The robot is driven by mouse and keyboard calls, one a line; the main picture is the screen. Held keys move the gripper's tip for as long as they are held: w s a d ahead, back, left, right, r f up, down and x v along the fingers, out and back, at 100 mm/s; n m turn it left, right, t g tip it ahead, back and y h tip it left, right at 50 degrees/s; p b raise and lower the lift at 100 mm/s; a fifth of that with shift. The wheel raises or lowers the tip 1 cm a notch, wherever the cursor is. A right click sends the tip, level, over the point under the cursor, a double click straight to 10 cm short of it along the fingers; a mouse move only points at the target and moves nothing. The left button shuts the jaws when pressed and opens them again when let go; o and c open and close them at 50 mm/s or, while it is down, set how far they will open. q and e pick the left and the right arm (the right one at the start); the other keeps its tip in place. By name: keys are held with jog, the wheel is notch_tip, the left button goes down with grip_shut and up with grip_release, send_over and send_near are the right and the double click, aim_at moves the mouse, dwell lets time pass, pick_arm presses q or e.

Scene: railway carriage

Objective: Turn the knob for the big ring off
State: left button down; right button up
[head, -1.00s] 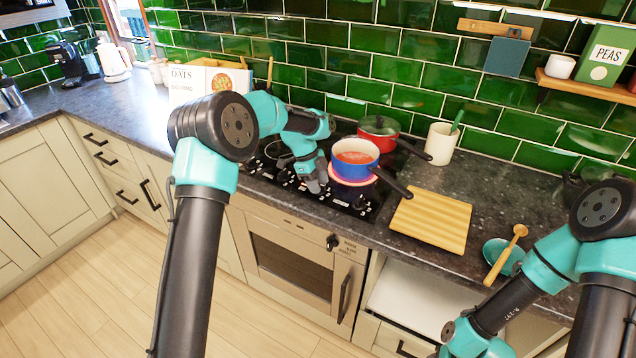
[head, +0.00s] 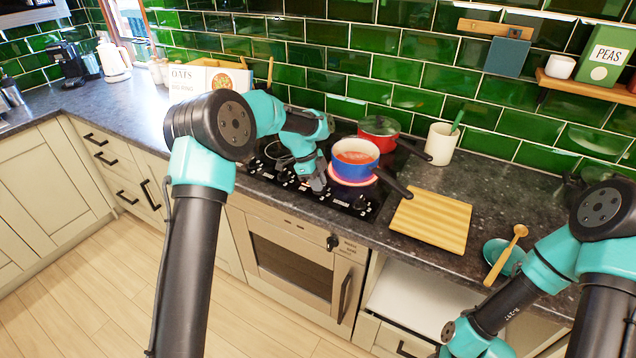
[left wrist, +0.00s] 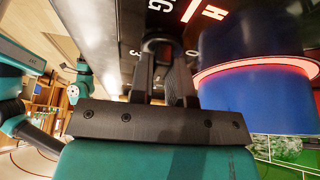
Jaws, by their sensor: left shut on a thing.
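My left gripper (head: 318,186) is at the front edge of the black hob (head: 262,170), among its row of knobs. In the left wrist view the fingers (left wrist: 160,62) are shut on a dark round knob (left wrist: 155,42). A blue pot (head: 345,170) with red contents stands on a ring glowing pink-red (head: 352,181). The pot (left wrist: 255,100) and the glow also show in the left wrist view. The knob's pointer is not clear. My right gripper is out of view.
A red lidded pan (head: 379,127) stands behind the blue pot; both pan handles reach right. A wooden board (head: 432,220), white cup (head: 441,143) and a wooden spoon (head: 507,252) by a teal bowl lie to the right. An oven knob (head: 332,243) sits below the hob.

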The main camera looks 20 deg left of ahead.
pick_arm(q)
jog(key=n+t, duration=0.1)
jog(key=n, duration=0.3)
jog(key=shift+s+f+n+t, duration=0.1)
jog(key=shift+s+n+t, duration=0.05)
jog(key=shift+n+t, duration=0.2)
jog(key=n, duration=0.2)
jog(key=n+t, duration=0.1)
jog(key=n, duration=0.1)
jog(key=shift+d+t+y, duration=0.1)
jog(key=shift+t+y, duration=0.15)
jog(key=shift+y, duration=0.15)
jog(key=n+t+y, duration=0.1)
jog(key=n, duration=0.3)
jog(key=shift+s, duration=0.1)
jog(key=shift+n+t+y, duration=0.3)
jog(key=shift+n+y, duration=0.4)
jog(key=shift+n, duration=1.25)
jog(key=c, duration=1.1)
grip_release()
